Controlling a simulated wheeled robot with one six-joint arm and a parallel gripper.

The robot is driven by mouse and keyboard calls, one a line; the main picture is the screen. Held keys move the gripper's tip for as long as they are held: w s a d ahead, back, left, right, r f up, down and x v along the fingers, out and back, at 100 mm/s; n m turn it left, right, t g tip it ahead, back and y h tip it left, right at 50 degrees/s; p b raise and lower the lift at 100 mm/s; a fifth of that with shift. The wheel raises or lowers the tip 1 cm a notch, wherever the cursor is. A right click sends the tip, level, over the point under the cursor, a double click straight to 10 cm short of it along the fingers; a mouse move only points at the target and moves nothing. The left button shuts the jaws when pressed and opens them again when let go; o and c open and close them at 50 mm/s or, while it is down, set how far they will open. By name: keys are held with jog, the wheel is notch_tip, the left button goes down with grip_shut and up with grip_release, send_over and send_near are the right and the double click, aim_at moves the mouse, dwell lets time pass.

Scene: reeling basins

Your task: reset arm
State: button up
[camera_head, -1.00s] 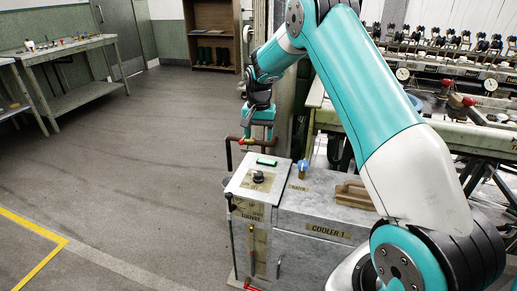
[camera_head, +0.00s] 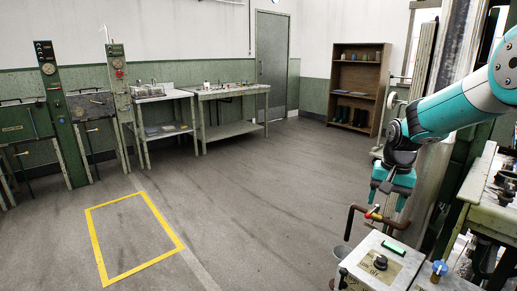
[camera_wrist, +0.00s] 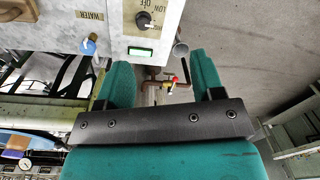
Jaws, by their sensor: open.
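My gripper (camera_head: 386,201) hangs from my teal and white arm at the right of the head view, just above and behind the cooler's control panel (camera_head: 378,264). In the wrist view my gripper (camera_wrist: 163,70) shows two teal fingers standing apart, with nothing held between them. A small valve with red and yellow parts (camera_wrist: 173,84) on a brown pipe shows in the gap between the fingers. I cannot tell how near the fingers are to it.
The panel carries a black knob (camera_wrist: 143,20) and a green-lit switch (camera_wrist: 140,51). A blue knob (camera_wrist: 88,46) is beside it. A wooden shelf (camera_head: 358,60) and worktables (camera_head: 232,92) stand along the walls. The floor with a yellow outline (camera_head: 134,238) is clear.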

jog(key=s+a+r+n+y+p, duration=0.15)
jog(key=s+a+r+n, duration=0.25)
jog(key=s+a+r, duration=0.5)
jog(key=s+a+r+n+y+p, duration=0.1)
jog(key=s+a+r+n, duration=0.3)
jog(key=s, duration=0.8)
jog(key=s+a+r+n+y+p, duration=0.1)
jog(key=s+a+r+n+p, duration=0.3)
jog(key=s+a, duration=0.3)
jog(key=s+n, duration=0.1)
jog(key=s, duration=0.3)
jog(key=shift+s+a+r+p, duration=0.15)
jog(key=shift+s+r+p, duration=0.15)
jog(key=shift+s, duration=0.05)
